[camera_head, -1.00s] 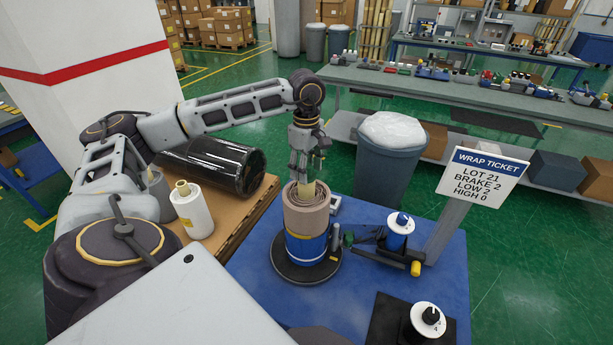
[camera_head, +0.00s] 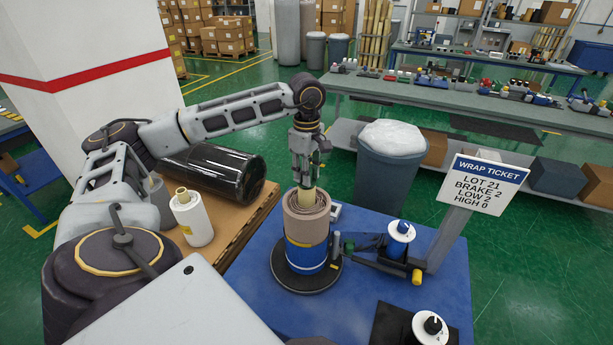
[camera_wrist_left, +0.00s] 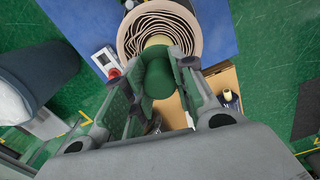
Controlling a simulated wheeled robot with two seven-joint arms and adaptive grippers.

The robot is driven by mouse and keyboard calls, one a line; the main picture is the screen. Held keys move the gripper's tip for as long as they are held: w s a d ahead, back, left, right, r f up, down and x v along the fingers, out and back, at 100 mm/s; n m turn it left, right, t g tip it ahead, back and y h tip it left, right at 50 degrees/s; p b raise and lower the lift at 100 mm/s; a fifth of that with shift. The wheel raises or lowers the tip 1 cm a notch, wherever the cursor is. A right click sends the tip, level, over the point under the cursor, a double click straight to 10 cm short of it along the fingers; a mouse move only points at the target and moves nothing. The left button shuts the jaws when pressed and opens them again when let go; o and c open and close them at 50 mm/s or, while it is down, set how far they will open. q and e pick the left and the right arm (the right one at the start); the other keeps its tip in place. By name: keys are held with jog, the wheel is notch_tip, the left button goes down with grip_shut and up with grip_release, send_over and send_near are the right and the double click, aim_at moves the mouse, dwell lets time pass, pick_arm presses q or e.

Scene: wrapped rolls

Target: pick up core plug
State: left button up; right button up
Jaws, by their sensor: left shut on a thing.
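The wrapped roll (camera_head: 307,228), with a brown spiral top and a blue band, stands upright on a dark round base. A cream core tube (camera_head: 307,200) sticks up from its middle. My left gripper (camera_head: 305,183) points down just above the core. In the left wrist view the gripper (camera_wrist_left: 165,85) is shut on a green rounded piece, which I take to be the core plug (camera_wrist_left: 158,75). The cream core (camera_wrist_left: 157,41) and the roll's spiral layers (camera_wrist_left: 150,22) lie behind it. Whether the plug is clear of the core is hard to tell. My right gripper is not in view.
A blue mat (camera_head: 258,275) carries the roll. A dark fixture with a blue-and-white spool (camera_head: 399,241) stands close to its right. The wrap ticket sign (camera_head: 482,184) rises further right. A white roll (camera_head: 194,219) and a black wrapped roll (camera_head: 215,172) are at left.

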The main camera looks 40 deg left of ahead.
pick_arm(q)
notch_tip(320, 180, up, 8)
jog(key=shift+r+b, duration=0.2)
jog(key=shift+b, duration=0.35)
jog(key=shift+r, duration=0.3)
